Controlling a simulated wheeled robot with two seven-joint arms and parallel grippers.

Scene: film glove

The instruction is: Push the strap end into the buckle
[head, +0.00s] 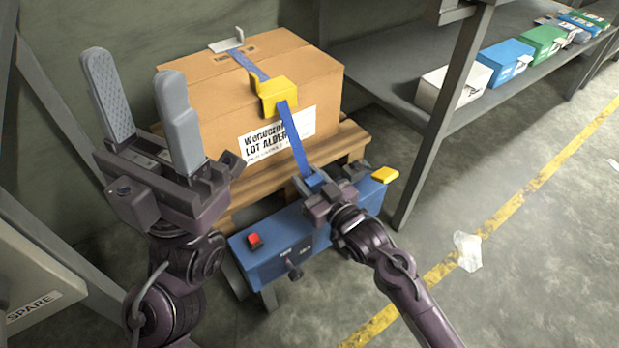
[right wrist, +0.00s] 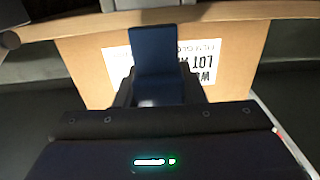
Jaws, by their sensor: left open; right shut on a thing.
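A blue strap (head: 296,140) comes over the carton from the back, passes through a yellow corner piece (head: 274,95) on its top front edge and runs down the front. My right gripper (head: 313,184) is shut on the strap's lower end, just above a blue housing (head: 275,252) with a red button and a yellow lever. In the right wrist view the strap (right wrist: 156,55) rises from between the fingers. No buckle slot is clearly visible; the gripper covers part of the housing's top. My left gripper (head: 134,68) is open, empty and raised left of the carton.
The carton (head: 215,110) stands on a wooden pallet (head: 345,145), with a grey metal bracket (head: 226,43) at its top back. A grey shelf (head: 400,80) with several small boxes stands right. A grey cabinet marked SPARE (head: 30,275) is at lower left. The floor at right is mostly open.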

